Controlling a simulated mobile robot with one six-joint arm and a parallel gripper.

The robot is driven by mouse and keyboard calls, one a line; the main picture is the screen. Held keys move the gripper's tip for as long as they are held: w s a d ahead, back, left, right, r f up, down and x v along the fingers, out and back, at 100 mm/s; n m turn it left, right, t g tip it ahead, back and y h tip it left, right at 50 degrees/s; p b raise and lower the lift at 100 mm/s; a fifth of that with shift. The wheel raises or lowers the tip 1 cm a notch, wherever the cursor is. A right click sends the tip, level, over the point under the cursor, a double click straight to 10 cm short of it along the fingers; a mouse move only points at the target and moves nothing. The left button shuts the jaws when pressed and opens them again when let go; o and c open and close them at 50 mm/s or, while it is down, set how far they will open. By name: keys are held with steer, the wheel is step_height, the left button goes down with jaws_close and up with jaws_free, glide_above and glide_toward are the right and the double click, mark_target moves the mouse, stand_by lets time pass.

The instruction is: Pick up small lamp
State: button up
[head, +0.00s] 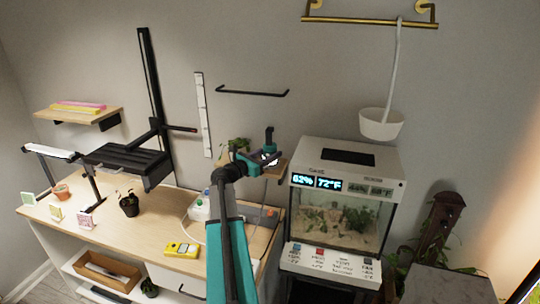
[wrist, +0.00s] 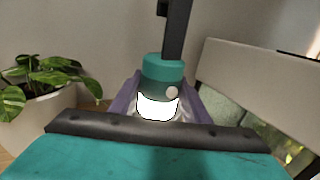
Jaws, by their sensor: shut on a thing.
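The small lamp (wrist: 162,68) has a teal cap, a dark stem rising from it and a bright white glowing part below. In the head view the lamp (head: 269,140) shows at the end of my arm, in front of the wall and left of the terrarium. My gripper (head: 260,159) is shut on the lamp. In the wrist view its purple-grey fingers (wrist: 158,100) stand on either side of the white part. The lamp's lower end is hidden by my gripper.
A terrarium (head: 335,215) with a lit display stands close on the right. A potted plant (wrist: 45,105) is close on the left in the wrist view. A wooden bench (head: 155,220) holds pots and labels. A white hanging pot (head: 381,125) is at upper right.

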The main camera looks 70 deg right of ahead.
mark_target(265, 148)
steer(key=shift+r+b, duration=0.75)
steer(key=shift+r, duration=0.6)
steer(key=shift+a+r, duration=0.15)
steer(key=shift+r, duration=0.2)
steer(key=s+a+b, duration=0.2)
steer(key=a, duration=0.5)
steer(key=s+a+r+b, duration=0.1)
steer(key=s+a+b, duration=0.1)
steer(key=a, duration=0.6)
steer(key=shift+s+r+b, duration=0.2)
steer(key=shift+s+b, duration=0.1)
steer(key=shift+s, duration=0.3)
steer(key=shift+w+d, duration=0.1)
